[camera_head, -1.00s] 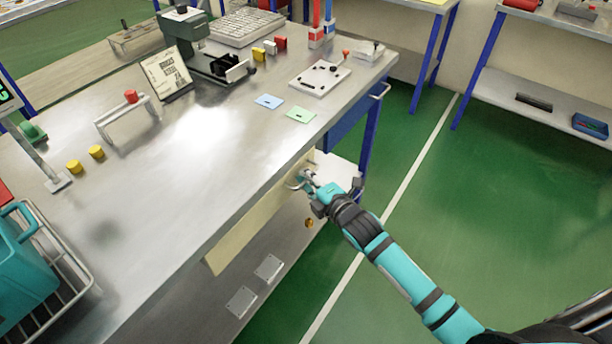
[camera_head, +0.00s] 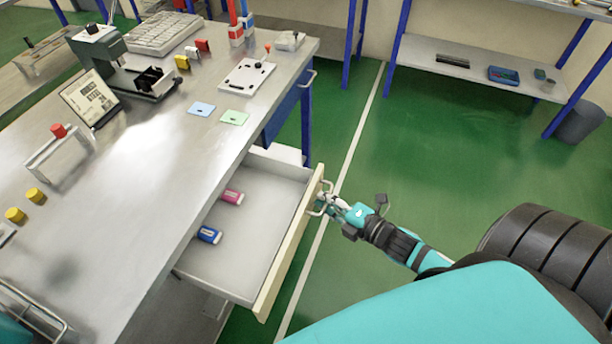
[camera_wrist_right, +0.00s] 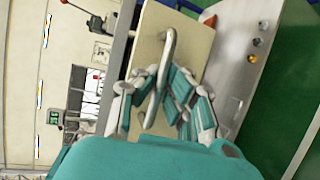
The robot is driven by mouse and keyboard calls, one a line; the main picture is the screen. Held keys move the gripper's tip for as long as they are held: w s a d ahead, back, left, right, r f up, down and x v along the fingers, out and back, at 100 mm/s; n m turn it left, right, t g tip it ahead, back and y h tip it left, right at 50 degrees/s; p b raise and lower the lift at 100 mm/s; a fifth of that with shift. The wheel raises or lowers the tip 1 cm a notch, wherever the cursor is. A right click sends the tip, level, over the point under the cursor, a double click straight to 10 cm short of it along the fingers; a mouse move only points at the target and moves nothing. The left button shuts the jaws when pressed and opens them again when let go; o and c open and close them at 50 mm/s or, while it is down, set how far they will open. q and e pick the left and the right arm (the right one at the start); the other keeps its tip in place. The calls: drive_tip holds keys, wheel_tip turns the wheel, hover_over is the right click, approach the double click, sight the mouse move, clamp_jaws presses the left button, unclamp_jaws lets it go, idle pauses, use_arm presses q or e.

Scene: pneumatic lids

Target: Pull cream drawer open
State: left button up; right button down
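The cream drawer (camera_head: 289,254) stands pulled out from under the metal workbench in the head view. Its grey inside shows, with a pink item (camera_head: 232,197) and a blue item (camera_head: 209,235) lying in it. My right gripper (camera_head: 328,204) is at the handle (camera_head: 318,211) near the far end of the drawer front. In the right wrist view the curved metal handle (camera_wrist_right: 169,48) passes between the fingers (camera_wrist_right: 160,84), which close around it in front of the cream panel (camera_wrist_right: 192,42).
The workbench top (camera_head: 130,190) carries a press, a keyboard, coloured cards and yellow knobs. A blue drawer (camera_head: 282,113) sits beyond the cream one. Green floor (camera_head: 420,140) is clear to the right, with a shelf (camera_head: 480,70) at the back.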

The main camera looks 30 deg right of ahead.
drive_tip(key=shift+s+d+r, duration=0.1)
drive_tip(key=shift+s+d, duration=0.5)
drive_tip(key=shift+s, duration=0.1)
drive_tip(key=c, duration=1.4)
unclamp_jaws()
drive_tip(key=shift+s, duration=0.1)
drive_tip(key=v, duration=1.1)
drive_tip(key=shift+s+d, duration=0.15)
drive_tip(key=shift+s, duration=0.25)
